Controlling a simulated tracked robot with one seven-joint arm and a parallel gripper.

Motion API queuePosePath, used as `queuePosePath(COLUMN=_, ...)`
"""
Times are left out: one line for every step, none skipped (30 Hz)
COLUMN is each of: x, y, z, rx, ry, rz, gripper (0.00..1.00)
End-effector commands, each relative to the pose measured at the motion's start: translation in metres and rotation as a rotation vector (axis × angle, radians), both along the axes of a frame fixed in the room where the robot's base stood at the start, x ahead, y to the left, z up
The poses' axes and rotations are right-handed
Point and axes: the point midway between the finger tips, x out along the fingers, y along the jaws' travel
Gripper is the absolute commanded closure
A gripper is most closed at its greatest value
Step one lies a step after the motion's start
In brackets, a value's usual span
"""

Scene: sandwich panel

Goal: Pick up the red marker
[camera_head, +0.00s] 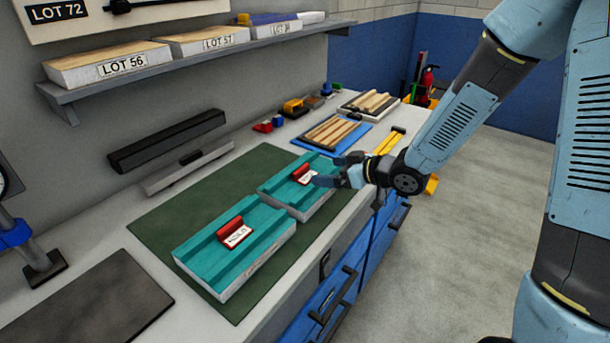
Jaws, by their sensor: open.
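Two teal-topped panels lie on a dark green mat (160,215) on the workbench. The near panel (200,255) carries a red marker (236,230) with a white label in its channel. The far panel (283,186) carries a similar red marker (304,172), also with a white label. My gripper (331,171) comes in from the right, over the right side of the far panel. Its fingers are apart, pointing left toward the far red marker, with nothing seen between them. I cannot tell whether a fingertip touches that marker or how high the fingers are.
A blue tray (308,150) of wooden strips and yellow bars (385,142) lie beyond the panels. Small red and blue blocks (266,126) sit near the wall. A shelf (200,60) with labelled lots hangs above. A dark plate (90,300) lies at the near left.

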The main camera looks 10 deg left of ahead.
Motion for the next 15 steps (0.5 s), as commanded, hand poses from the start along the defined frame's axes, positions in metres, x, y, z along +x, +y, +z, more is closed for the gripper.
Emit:
queuePosePath(x=0.003, y=0.009, z=-0.004, rx=0.000, ry=0.001, rz=0.003, gripper=0.00)
queuePosePath(x=0.004, y=0.013, z=-0.006, rx=0.000, ry=0.001, rz=0.003, gripper=0.00)
queuePosePath(x=0.007, y=0.018, z=-0.009, rx=-0.001, ry=0.001, rz=0.002, gripper=0.00)
queuePosePath(x=0.009, y=0.022, z=-0.010, rx=-0.001, ry=0.001, rz=0.002, gripper=0.00)
queuePosePath(x=0.010, y=0.025, z=-0.011, rx=-0.001, ry=0.001, rz=0.001, gripper=0.00)
queuePosePath(x=0.012, y=0.029, z=-0.013, rx=-0.001, ry=0.001, rz=0.000, gripper=0.00)
queuePosePath(x=0.013, y=0.031, z=-0.014, rx=-0.001, ry=0.000, rz=0.000, gripper=0.00)
queuePosePath(x=0.014, y=0.033, z=-0.015, rx=-0.001, ry=0.000, rz=0.000, gripper=0.00)
queuePosePath(x=0.015, y=0.035, z=-0.016, rx=-0.001, ry=0.000, rz=0.000, gripper=0.00)
queuePosePath(x=0.015, y=0.036, z=-0.016, rx=-0.001, ry=-0.001, rz=-0.001, gripper=0.00)
queuePosePath(x=0.016, y=0.037, z=-0.017, rx=-0.001, ry=-0.001, rz=-0.001, gripper=0.00)
queuePosePath(x=0.016, y=0.038, z=-0.017, rx=-0.002, ry=-0.001, rz=-0.001, gripper=0.00)
queuePosePath(x=0.017, y=0.039, z=-0.018, rx=-0.002, ry=-0.001, rz=-0.001, gripper=0.00)
queuePosePath(x=0.017, y=0.040, z=-0.018, rx=-0.001, ry=0.000, rz=-0.002, gripper=0.00)
queuePosePath(x=0.018, y=0.041, z=-0.019, rx=-0.001, ry=0.000, rz=-0.002, gripper=0.00)
